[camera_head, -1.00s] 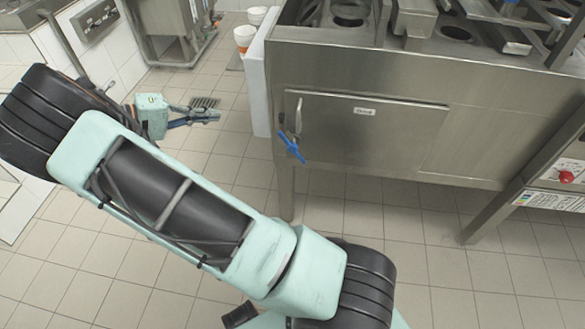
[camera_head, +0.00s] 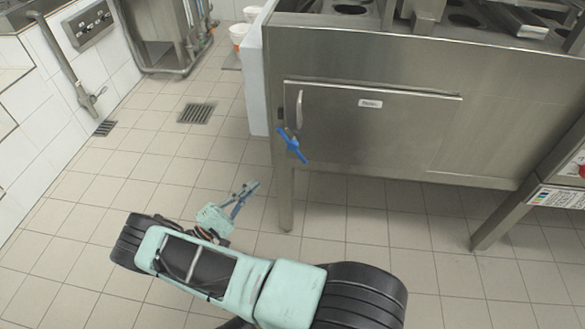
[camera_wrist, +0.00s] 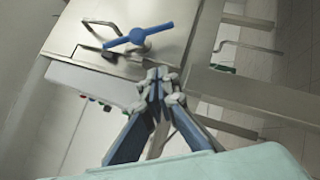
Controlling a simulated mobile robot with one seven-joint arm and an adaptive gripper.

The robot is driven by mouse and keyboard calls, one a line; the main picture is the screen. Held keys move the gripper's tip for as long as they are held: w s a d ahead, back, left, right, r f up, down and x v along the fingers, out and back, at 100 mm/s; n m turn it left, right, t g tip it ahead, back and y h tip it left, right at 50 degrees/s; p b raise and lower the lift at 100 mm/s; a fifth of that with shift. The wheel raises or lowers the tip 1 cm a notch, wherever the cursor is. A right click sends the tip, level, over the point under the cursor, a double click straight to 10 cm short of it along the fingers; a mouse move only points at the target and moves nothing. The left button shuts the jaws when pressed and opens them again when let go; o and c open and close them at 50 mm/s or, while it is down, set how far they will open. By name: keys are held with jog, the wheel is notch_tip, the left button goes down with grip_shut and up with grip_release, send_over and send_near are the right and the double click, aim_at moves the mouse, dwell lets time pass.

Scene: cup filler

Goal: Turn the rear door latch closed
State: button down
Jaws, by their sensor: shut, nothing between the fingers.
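The blue latch (camera_head: 292,145) is on the left edge of the steel door (camera_head: 375,130), below a vertical metal handle (camera_head: 299,110). It slants from upper left to lower right in the head view. In the wrist view the blue latch (camera_wrist: 138,36) lies beyond my fingertips, near the door's edge. My gripper (camera_head: 252,187) is low in front of the floor, left of and below the latch, apart from it. In the wrist view my gripper (camera_wrist: 161,82) has its fingertips together, with nothing held.
The steel machine's front leg (camera_head: 286,200) stands close to the right of my gripper. A white panel (camera_head: 256,80) borders the machine's left side. Open tiled floor lies to the left, with a drain grate (camera_head: 196,113). White buckets (camera_head: 240,33) stand behind.

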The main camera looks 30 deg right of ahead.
jog(key=shift+s+d+f+n+t, duration=0.15)
jog(key=shift+s+f+n+t, duration=0.05)
jog(key=shift+f, duration=0.25)
jog(key=shift+s+d+f+n+t, duration=0.15)
jog(key=shift+f+n+t, duration=0.05)
jog(key=shift+f, duration=0.2)
jog(key=d+r, duration=0.6)
jog(key=d, duration=0.5)
jog(key=shift+w+d, duration=0.25)
jog(key=shift+d, duration=0.1)
